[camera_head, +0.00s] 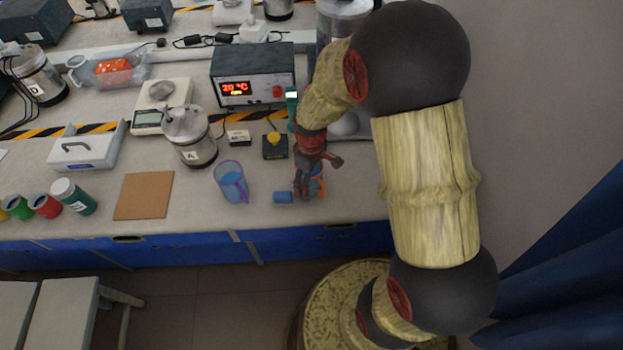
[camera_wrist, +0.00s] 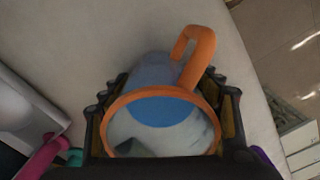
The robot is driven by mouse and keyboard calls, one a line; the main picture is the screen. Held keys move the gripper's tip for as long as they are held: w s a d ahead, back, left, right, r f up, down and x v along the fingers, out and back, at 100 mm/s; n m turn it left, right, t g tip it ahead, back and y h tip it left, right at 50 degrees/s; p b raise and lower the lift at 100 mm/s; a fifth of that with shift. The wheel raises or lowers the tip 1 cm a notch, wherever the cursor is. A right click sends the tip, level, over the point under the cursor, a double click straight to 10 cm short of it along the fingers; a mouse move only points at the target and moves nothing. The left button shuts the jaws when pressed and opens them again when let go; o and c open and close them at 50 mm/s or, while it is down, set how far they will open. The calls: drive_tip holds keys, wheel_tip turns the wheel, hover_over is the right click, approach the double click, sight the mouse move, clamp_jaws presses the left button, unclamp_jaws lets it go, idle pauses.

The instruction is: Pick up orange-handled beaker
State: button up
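The orange-handled beaker (camera_wrist: 160,135) is see-through with an orange rim and has blue in it. It stands between the two fingers of my gripper (camera_wrist: 164,100) in the wrist view, its handle toward the upper right. The fingers reach down on both sides of the beaker; whether they press on its wall cannot be told. In the head view my gripper (camera_head: 309,190) points down at the counter's front, and only a bit of the orange beaker (camera_head: 318,184) shows behind the fingers.
A purple-handled beaker (camera_head: 231,182) stands to the left. A black box with a yellow knob (camera_head: 274,146) and a heater display (camera_head: 252,78) stand behind. The counter's front edge is close; a brown board (camera_head: 144,195) lies farther left.

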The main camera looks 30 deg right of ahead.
drive_tip(key=c, duration=1)
drive_tip(key=shift+o, duration=0.2)
drive_tip(key=shift+r, duration=0.1)
